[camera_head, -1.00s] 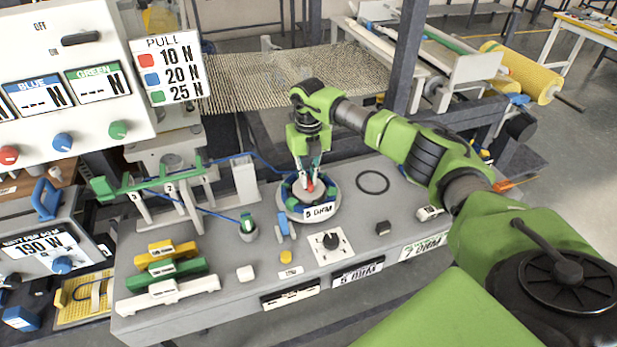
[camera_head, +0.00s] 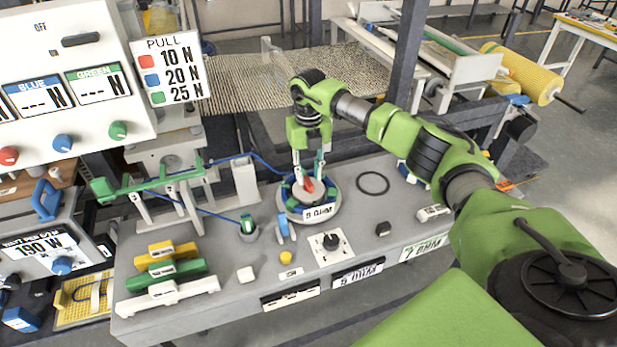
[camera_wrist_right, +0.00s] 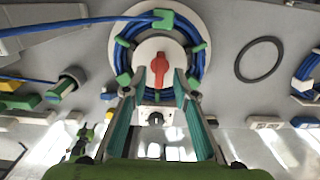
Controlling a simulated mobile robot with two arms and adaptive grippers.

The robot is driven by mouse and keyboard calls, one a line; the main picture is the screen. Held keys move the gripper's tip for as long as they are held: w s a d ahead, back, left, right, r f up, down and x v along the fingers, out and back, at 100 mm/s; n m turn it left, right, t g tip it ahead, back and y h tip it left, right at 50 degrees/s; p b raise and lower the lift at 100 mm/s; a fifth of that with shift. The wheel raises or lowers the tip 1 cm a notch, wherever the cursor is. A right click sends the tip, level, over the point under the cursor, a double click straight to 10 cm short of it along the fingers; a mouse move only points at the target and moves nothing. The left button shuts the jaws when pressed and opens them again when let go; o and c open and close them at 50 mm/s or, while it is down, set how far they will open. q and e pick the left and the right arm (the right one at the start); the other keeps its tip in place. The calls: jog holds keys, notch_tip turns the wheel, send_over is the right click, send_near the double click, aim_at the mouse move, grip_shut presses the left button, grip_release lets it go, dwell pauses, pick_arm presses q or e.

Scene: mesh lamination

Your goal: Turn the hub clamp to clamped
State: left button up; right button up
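The hub clamp is a red lever (camera_head: 308,185) on the pale centre of the cable spool (camera_head: 288,214), which holds blue cable with green clips. In the right wrist view the red lever (camera_wrist_right: 160,68) points roughly up and down the picture, on the white hub. My right gripper (camera_head: 308,176) comes down over the hub from above. In the right wrist view its two fingers (camera_wrist_right: 160,80) are apart, one on each side of the lever's lower end, with gaps visible. No label for the clamp position is readable. My left gripper is out of view.
A black ring (camera_head: 373,183) lies right of the spool. A green rack (camera_head: 160,181) stands left, with blue cable running to the spool.

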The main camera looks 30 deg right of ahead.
aim_at(308, 180)
notch_tip(308, 180, up, 10)
dwell(0.3)
jog(key=shift+f, duration=0.1)
dwell(0.3)
